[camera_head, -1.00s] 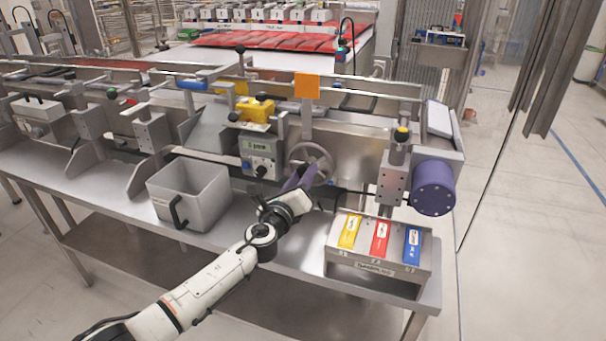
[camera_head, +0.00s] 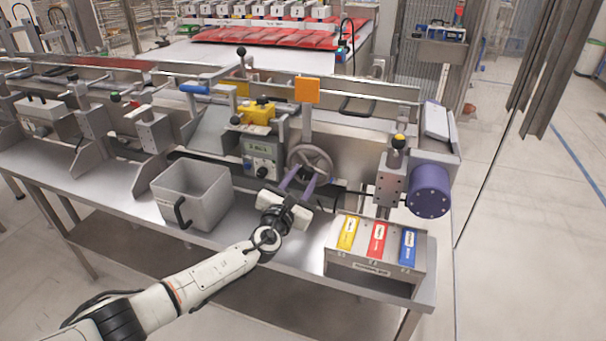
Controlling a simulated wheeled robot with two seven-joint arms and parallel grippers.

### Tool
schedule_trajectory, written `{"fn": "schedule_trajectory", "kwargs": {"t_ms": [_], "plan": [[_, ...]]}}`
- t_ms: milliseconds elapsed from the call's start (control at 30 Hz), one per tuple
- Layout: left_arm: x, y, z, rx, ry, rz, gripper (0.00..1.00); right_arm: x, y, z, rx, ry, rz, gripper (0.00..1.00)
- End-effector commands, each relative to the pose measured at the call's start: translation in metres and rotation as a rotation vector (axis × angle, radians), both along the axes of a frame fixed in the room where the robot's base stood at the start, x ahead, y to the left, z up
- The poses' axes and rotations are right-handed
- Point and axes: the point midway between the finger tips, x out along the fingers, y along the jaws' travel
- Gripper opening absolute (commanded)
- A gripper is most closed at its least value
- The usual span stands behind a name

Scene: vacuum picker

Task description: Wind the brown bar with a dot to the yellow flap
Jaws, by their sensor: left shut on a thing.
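My left gripper (camera_head: 302,177), with purple fingers, is shut on the lower part of the grey handwheel (camera_head: 326,156), which stands at the front of the machine. The exact contact is small and partly hidden by the fingers. An orange-yellow square flap (camera_head: 307,90) stands on a post above the handwheel. A yellow block-like part (camera_head: 257,112) sits left of it on the machine. I cannot clearly pick out a brown bar with a dot. My right gripper is not in view.
A grey open bin (camera_head: 206,205) stands on the steel table left of my arm. A box with yellow, red and blue labels (camera_head: 340,262) stands to the right. A purple cylinder (camera_head: 430,191) is at the machine's right end. A grey control box (camera_head: 262,153) is left of the handwheel.

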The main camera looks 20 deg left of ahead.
Motion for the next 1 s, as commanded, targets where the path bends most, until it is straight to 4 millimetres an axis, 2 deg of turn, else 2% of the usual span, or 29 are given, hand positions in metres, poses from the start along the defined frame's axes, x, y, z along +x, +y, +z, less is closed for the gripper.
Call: {"fn": "schedule_trajectory", "kwargs": {"t_ms": [200,500,1000], "plan": [[-0.0003,0.0006,0.0010,0.193,-0.005,0.001,0.12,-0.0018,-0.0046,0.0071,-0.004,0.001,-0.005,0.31],[-0.0004,0.0003,0.0003,0.387,-0.011,0.000,0.12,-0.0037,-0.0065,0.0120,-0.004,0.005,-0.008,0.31],[-0.0005,0.0002,-0.0013,0.491,-0.015,0.000,0.12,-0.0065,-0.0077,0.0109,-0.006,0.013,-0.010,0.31]]}}
